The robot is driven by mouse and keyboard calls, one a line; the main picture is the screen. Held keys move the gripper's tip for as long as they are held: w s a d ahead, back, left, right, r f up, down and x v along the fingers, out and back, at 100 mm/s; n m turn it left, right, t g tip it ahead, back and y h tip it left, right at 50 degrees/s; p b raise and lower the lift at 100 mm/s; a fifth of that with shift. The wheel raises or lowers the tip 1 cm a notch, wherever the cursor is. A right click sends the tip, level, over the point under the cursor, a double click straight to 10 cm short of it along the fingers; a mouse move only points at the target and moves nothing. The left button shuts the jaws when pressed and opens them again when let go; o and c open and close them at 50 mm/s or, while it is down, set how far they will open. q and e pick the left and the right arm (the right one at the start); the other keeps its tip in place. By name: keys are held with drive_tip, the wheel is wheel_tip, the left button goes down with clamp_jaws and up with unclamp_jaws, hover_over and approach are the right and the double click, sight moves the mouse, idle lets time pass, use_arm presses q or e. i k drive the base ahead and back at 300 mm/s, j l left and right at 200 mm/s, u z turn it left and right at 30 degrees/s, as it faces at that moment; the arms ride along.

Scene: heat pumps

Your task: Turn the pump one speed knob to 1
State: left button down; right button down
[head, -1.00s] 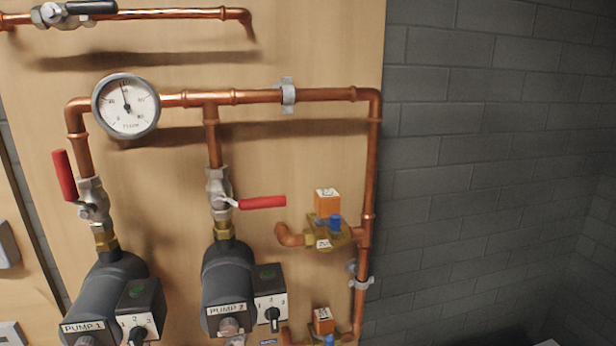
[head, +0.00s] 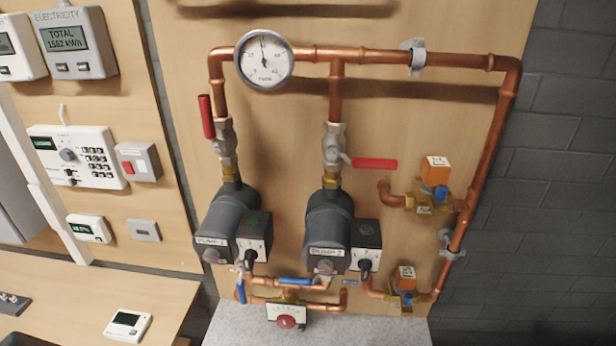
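Pump one (head: 228,222) is the left dark grey pump on the wooden board, labelled PUMP 1. Its control box (head: 256,231) is on its right side, with a green mark on top and a light front face. The black speed knob (head: 249,258) is on the lower part of that face. The knob's exact setting is too small to read. Neither of my grippers is in view.
Pump two (head: 329,226) with its own knob (head: 365,265) is just to the right. Valves with blue handles (head: 296,282) and a mixing valve with a red knob (head: 287,322) sit below. A red lever (head: 206,117) stands above pump one. A wooden desk (head: 60,290) is at the lower left.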

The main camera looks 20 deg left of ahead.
sight(252, 255)
drive_tip(key=j, duration=0.7)
drive_tip(key=j+z, duration=0.15)
drive_tip(key=j, duration=0.55)
drive_tip(key=k, duration=0.05)
